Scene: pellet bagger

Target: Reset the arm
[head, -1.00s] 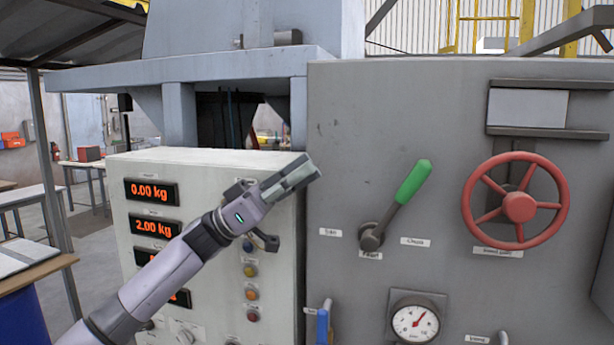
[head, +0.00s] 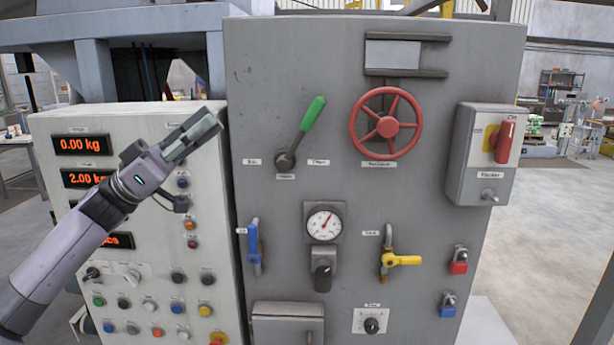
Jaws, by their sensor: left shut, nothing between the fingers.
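My left gripper (head: 207,122) is shut and empty. It is raised in front of the pale control box, its tips pointing up and right near that box's right edge. My left arm comes in from the lower left and covers part of the displays. The lever with the green handle (head: 314,113) is on the grey panel, to the right of the gripper and apart from it. Its handle tilts up and to the right. My right gripper is not in view.
The grey panel (head: 270,200) carries a red handwheel (head: 388,126), a gauge (head: 324,225), a blue handle (head: 254,246), a yellow valve handle (head: 405,261) and a red rotary switch (head: 505,142). The pale box (head: 140,118) has displays and several buttons. Open floor (head: 545,240) lies at right.

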